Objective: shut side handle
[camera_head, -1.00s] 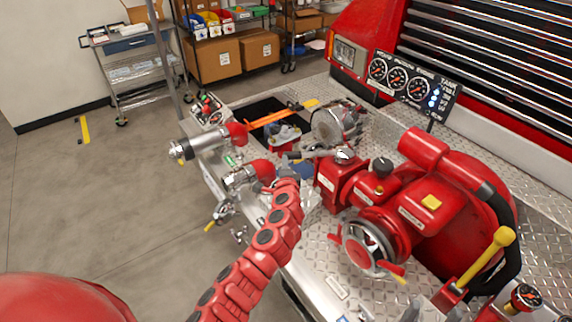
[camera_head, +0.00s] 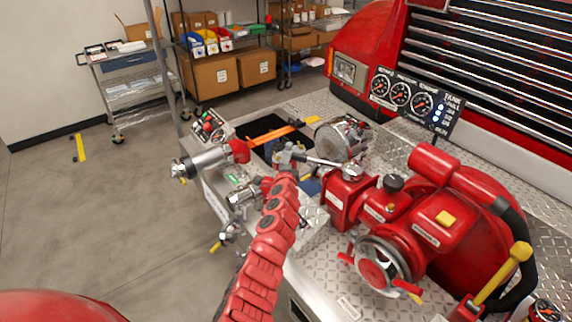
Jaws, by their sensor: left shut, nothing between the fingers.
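The side handle appears to be the metal lever (camera_head: 322,162) that reaches left from the red valve body (camera_head: 345,194) on the pump. It lies slanted, its free end farther back and to the left. My left arm comes up from the bottom. My left gripper (camera_head: 287,164) is shut and empty beside the lever's free end. The fingertips are small and partly hidden behind the arm, so I cannot tell if they touch the lever. My right gripper is not in view.
The red pump (camera_head: 440,220) with a yellow-topped lever (camera_head: 505,270) fills the right. A gauge panel (camera_head: 415,98) stands behind. A metal outlet pipe (camera_head: 205,160) juts out left of my gripper. The floor at the left is clear.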

